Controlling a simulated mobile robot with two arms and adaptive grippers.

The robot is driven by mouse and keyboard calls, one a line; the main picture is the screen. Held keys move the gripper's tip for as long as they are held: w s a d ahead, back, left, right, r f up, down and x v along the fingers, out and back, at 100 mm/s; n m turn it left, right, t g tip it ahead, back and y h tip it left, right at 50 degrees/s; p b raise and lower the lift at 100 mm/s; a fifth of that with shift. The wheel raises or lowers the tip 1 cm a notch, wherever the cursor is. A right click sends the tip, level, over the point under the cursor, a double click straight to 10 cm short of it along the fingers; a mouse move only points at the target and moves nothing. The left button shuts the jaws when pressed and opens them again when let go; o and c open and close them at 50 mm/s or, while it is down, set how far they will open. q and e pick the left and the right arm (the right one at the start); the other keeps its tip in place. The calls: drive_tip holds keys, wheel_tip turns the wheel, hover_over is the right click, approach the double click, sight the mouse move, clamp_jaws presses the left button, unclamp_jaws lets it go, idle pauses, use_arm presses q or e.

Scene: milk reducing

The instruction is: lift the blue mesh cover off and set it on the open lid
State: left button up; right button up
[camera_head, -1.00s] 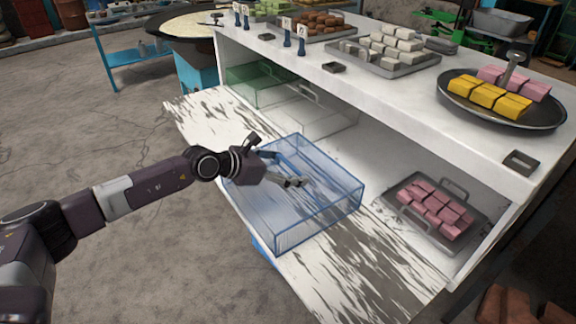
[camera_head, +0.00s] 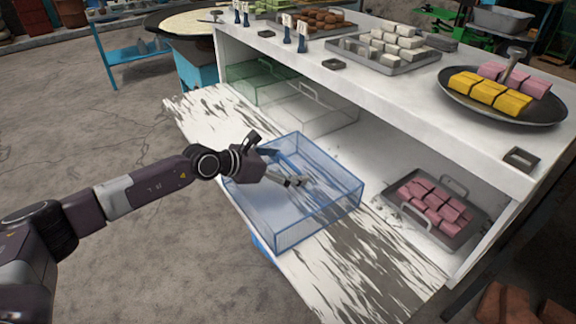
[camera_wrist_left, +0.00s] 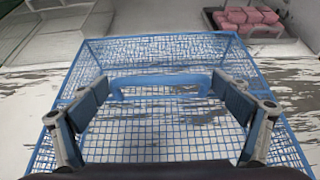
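The blue mesh cover (camera_head: 318,218) is a see-through box standing on the open lid (camera_head: 370,265), a worn white panel folded down in front of the counter. My left gripper (camera_head: 290,181) is over the cover's top. In the left wrist view, the cover's blue mesh (camera_wrist_left: 160,135) fills the middle, and its blue handle bar (camera_wrist_left: 160,82) lies between the two fingers of my left gripper (camera_wrist_left: 160,112). The fingers are wide apart, near the ends of the bar; I cannot tell whether they touch it. My right gripper is not in view.
A tray of pink blocks (camera_head: 433,210) lies uncovered in the right of the lower shelf. A green cover (camera_head: 262,80) and a clear cover (camera_head: 320,112) stand further left. The counter above holds a round pan (camera_head: 540,112) and other trays. The lid's left end is bare.

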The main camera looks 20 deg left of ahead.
use_arm(q)
drive_tip(key=shift+f, duration=0.1)
drive_tip(key=shift+s, duration=0.1)
drive_tip(key=shift+s+a, duration=0.1)
drive_tip(key=shift+a, duration=0.1)
drive_tip(key=v, duration=1.1)
drive_tip(key=shift+s+r, duration=0.2)
drive_tip(key=shift+r, duration=0.1)
